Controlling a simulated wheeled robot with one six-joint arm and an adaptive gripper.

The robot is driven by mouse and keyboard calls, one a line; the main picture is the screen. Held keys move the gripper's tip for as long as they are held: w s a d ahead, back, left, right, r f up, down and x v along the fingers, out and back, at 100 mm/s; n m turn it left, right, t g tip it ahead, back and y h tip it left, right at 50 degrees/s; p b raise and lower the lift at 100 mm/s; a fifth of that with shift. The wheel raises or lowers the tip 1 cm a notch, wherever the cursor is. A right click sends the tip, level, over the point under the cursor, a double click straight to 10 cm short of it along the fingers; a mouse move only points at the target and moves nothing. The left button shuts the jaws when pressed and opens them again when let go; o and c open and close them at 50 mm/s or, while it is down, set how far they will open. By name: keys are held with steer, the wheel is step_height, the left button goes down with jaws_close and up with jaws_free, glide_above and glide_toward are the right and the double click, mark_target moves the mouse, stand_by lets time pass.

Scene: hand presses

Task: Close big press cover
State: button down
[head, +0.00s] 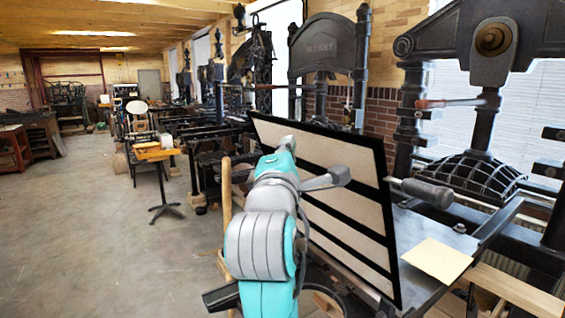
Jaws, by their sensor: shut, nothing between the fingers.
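The big press cover (322,158) is a large black-framed panel with pale strips between black bars. It stands open, tilted up at the near edge of the press bed (426,232). My teal and grey arm rises in front of it and hides its left middle and lower left. My gripper (338,177) seems to be the small grey end sticking out to the right of the arm, in front of the panel. It is shut and empty. I cannot tell whether it touches the cover.
A dark-gripped handle (428,192) sticks out beside the cover's right edge. A pale sheet (437,260) lies on the bed. The tall black press frame (490,45) stands behind. Other presses line the wall. A small stand (158,152) is at left; the floor (90,235) there is open.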

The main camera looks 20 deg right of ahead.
mark_target(305, 129)
steer(key=shift+w+d+r, duration=0.2)
steer(key=shift+d+r, duration=0.15)
steer(key=shift+d, duration=0.45)
steer(key=shift+w+d+r, duration=0.15)
steer(key=shift+d+r, duration=0.15)
steer(key=shift+d, duration=0.5)
